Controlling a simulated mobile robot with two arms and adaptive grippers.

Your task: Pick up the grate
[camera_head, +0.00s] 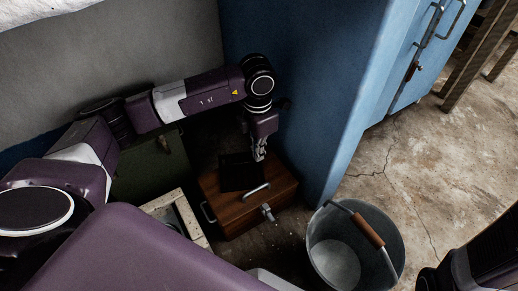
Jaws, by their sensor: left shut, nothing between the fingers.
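My left gripper (260,156) points down over the top of a brown wooden box (244,211). Its fingers are shut and hold nothing. A flat, dark, squarish piece (238,172) lies on the box just left of and below the fingertips. It may be the grate, but its surface is too dark to show bars. I cannot tell whether the fingertips touch it. Part of my right arm (485,255) shows at the lower right corner; its gripper is not in view.
The box has metal handles and a metal fitting at its front. A metal bucket (338,262) with a wooden grip stands right of it. A blue cabinet (310,95) rises close behind. A pale frame (172,207) lies to the left. Open concrete floor (415,180) is at right.

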